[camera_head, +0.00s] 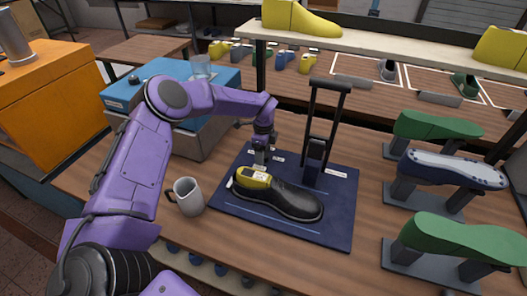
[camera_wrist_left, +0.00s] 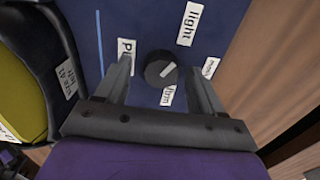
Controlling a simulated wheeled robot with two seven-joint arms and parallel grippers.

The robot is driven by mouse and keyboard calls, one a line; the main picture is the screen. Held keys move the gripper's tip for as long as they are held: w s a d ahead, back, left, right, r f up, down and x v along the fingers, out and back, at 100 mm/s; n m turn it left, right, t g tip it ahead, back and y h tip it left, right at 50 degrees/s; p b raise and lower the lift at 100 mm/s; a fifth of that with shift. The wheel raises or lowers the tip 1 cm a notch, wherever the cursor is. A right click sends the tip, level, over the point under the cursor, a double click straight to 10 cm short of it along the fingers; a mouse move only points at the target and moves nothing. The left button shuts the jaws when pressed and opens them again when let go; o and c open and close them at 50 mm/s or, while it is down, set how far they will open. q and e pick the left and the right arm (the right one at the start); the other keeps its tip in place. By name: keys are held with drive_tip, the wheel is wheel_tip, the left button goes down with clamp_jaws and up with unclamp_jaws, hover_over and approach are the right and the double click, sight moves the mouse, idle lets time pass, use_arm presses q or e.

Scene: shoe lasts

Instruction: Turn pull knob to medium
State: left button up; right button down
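A round dark knob (camera_wrist_left: 161,70) with a white pointer mark sits on a blue mat, shown in the left wrist view. Its mark slants toward the upper right, between the "light" label (camera_wrist_left: 189,24) and a small label at the right (camera_wrist_left: 210,68). A "firm" label (camera_wrist_left: 168,96) lies below the knob. A label starting with "P" (camera_wrist_left: 126,55) at the left is partly hidden by a finger. My left gripper (camera_wrist_left: 161,76) is open, with one finger on each side of the knob. In the head view my left gripper (camera_head: 262,158) hides the knob.
The blue mat (camera_head: 335,215) carries a black shoe with a yellow last (camera_head: 285,198) and a dark upright frame (camera_head: 320,135). A grey mug (camera_head: 188,197) stands left of the mat. Green lasts on stands (camera_head: 455,238) are at the right.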

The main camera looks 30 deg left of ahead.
use_arm(q)
drive_tip(key=shift+f, duration=0.1)
drive_tip(key=c, duration=1)
drive_tip(key=shift+d+f+m+b, duration=0.1)
drive_tip(key=shift+f+m+b, duration=0.15)
drive_tip(key=shift+m+b, duration=1.95)
drive_tip(key=shift+b, duration=0.1)
drive_tip(key=m+b, duration=0.1)
drive_tip(key=m, duration=0.2)
drive_tip(key=shift+m+b, duration=0.3)
drive_tip(key=shift+b, duration=0.1)
drive_tip(key=shift+m+b, duration=0.5)
drive_tip(key=shift+m, duration=1.4)
drive_tip(key=shift+s, duration=0.1)
